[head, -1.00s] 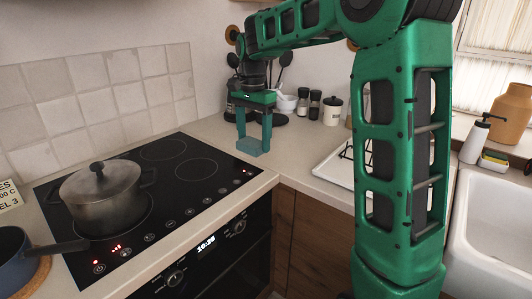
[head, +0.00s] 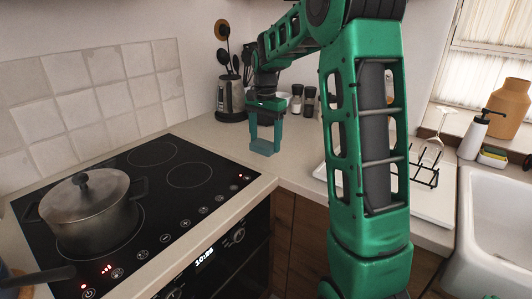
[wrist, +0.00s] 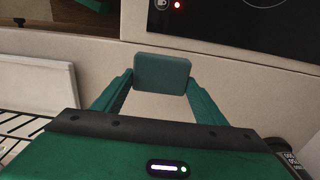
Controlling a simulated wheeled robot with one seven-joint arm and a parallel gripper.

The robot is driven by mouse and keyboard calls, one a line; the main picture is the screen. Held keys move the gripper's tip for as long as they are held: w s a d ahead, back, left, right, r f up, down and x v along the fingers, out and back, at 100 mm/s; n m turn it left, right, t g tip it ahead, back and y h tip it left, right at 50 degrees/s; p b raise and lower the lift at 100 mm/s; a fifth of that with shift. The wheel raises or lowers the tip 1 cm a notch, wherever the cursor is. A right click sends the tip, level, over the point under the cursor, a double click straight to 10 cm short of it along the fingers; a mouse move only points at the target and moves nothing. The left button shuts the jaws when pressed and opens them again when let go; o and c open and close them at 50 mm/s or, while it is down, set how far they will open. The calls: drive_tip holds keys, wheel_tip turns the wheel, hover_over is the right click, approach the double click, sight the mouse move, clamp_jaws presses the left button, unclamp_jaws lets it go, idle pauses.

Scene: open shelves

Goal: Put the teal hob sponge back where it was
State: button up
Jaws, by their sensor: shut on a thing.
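The teal sponge (head: 264,147) is held between the fingertips of my gripper (head: 265,142), over the counter just right of the hob's far right corner. In the wrist view the sponge (wrist: 162,72) spans the gap between the two green fingers and shows as a rounded flat block. It appears held clear of the counter, though the exact height is hard to tell. The black hob (head: 160,185) lies left of it, with a lidded metal pot (head: 88,212) on its near left ring and red lights lit.
A white tray with a black drying rack (head: 418,170) and an upturned glass stands to the right, partly behind my arm. Utensils in a metal holder (head: 231,98) and dark jars (head: 309,102) stand at the back. The sink (head: 498,220) with a soap bottle (head: 474,137) is at far right.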

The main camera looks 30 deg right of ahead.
drive_tip(key=shift+d+f, duration=0.65)
drive_tip(key=shift+d, duration=0.15)
drive_tip(key=shift+f, duration=1.85)
drive_tip(key=shift+f, duration=0.1)
drive_tip(key=o, duration=1)
drive_tip(key=shift+o, duration=0.2)
